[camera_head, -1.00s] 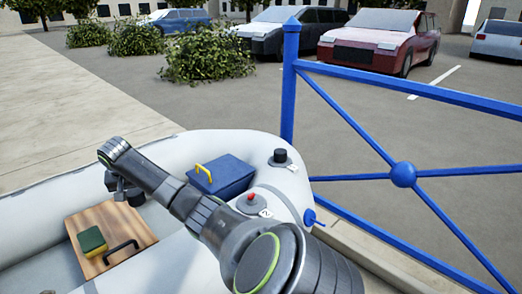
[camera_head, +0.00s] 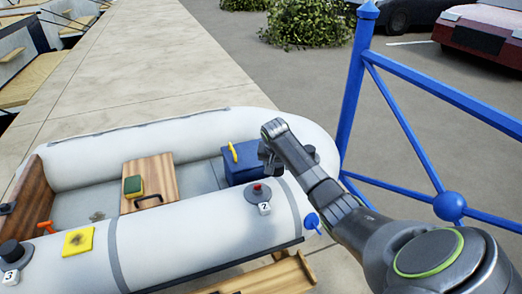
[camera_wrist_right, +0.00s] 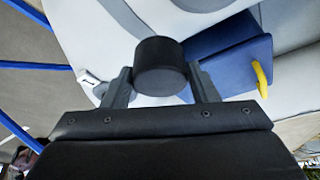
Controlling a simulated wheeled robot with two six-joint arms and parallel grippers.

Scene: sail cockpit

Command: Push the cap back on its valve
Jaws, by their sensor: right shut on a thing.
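A black round cap (camera_wrist_right: 160,62) sits between the two fingers of my right gripper (camera_wrist_right: 163,82) in the wrist view. In the head view my right gripper (camera_head: 270,158) is above the inflatable boat, in front of the blue box's right side; the cap is hard to make out there. The valve with a red centre (camera_head: 258,191), beside a white tag marked 2 (camera_head: 265,208), is uncapped on the near tube, below and left of the gripper. Another dark valve (camera_head: 309,151) shows partly behind my right arm. My left gripper is not in view.
The blue box (camera_head: 241,172) with a yellow handle stands in the boat. A wooden board (camera_head: 160,175) carries a sponge (camera_head: 133,185). A capped valve (camera_head: 14,252) with tag 3 and a yellow patch (camera_head: 78,241) are at left. A blue railing (camera_head: 353,95) stands at right.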

